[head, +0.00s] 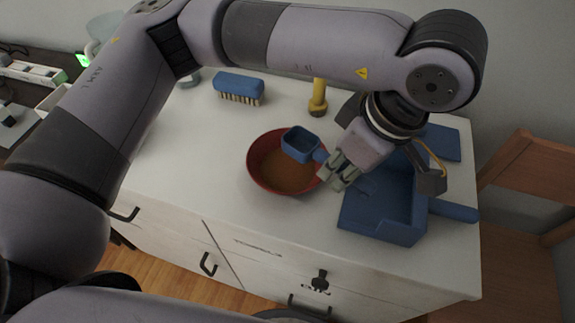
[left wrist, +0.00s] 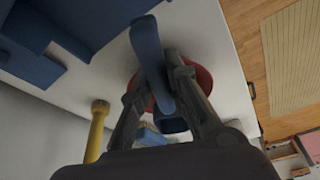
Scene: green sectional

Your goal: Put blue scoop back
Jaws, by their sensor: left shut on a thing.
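The blue scoop (head: 300,144) has a square cup and a short handle. My left gripper (head: 338,172) is shut on its handle. In the head view the cup is over the red bowl (head: 256,176), which holds brown contents; I cannot tell whether they touch. In the left wrist view the scoop (left wrist: 148,50) lies between the fingers of my left gripper (left wrist: 165,85), and the red bowl (left wrist: 204,78) shows behind them. A blue tray-like holder (head: 385,225) stands to the right of the gripper, partly hidden by my arm. My right gripper is not in view.
A blue brush (head: 239,87) and a yellow-handled thing (head: 318,97) are at the back of the white cabinet top (head: 215,150). A blue flat piece (head: 443,142) lies at the back right. A wooden chair (head: 535,175) stands to the right. The front left of the top is clear.

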